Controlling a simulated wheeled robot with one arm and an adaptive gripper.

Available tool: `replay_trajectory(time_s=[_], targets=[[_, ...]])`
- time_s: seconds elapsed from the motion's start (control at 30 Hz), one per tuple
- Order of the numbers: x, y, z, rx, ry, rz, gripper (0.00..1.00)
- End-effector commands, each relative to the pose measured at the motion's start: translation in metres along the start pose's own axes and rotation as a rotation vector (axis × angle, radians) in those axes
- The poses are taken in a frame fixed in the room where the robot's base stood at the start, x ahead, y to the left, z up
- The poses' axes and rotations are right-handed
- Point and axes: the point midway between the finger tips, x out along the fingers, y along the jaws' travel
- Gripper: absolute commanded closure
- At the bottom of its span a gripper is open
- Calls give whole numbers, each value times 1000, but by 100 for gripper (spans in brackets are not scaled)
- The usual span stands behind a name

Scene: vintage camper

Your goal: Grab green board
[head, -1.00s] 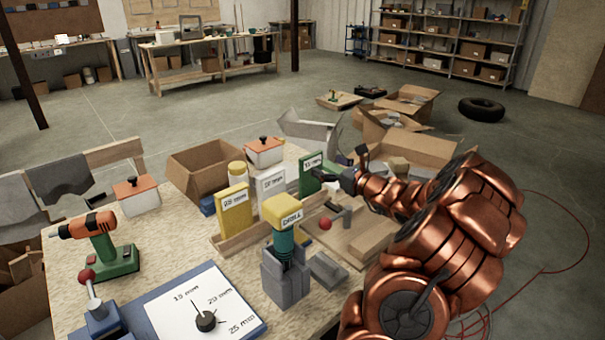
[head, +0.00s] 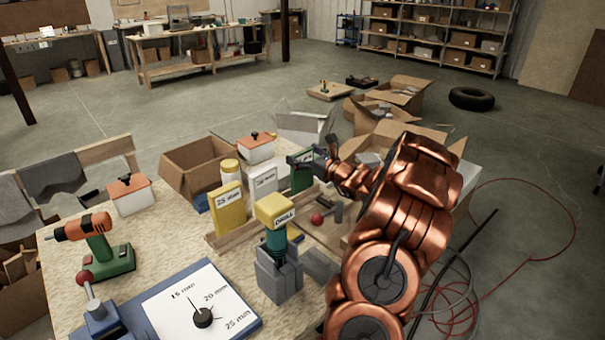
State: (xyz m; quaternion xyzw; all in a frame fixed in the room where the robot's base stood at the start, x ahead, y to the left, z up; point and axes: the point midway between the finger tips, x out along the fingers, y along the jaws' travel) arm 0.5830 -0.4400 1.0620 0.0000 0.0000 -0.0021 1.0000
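The green board (head: 302,181) stands upright at the right end of a row of boards in a wooden rack (head: 222,243). Its upper part and label are hidden behind my gripper (head: 296,160). My gripper reaches in from the right, at the board's top edge. The dark fingers overlap the board in the head view, and I cannot tell whether they touch it or how far apart they are. A white board (head: 263,183) and a yellow board (head: 228,209) stand to the left in the same rack.
A yellow-topped drill holder (head: 277,212) and a red ball-topped lever (head: 317,219) stand in front of the rack. A cardboard box (head: 196,160) and a red-lidded container (head: 257,148) are behind. A dial panel (head: 200,313) lies at the front.

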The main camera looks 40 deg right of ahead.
Motion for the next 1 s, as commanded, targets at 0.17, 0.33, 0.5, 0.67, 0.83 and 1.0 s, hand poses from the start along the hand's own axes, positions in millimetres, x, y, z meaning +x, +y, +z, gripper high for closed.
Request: replay_trajectory(time_s=[0.17,0.33,0.5,0.67,0.83,1.0], targets=[[0,0,0,0,0,0,21],[0,0,0,0,0,0,39],[0,0,0,0,0,0,56],[0,0,0,0,0,0,65],[0,0,1,0,0,0,65],[0,0,12,-4,-3,0,65]])
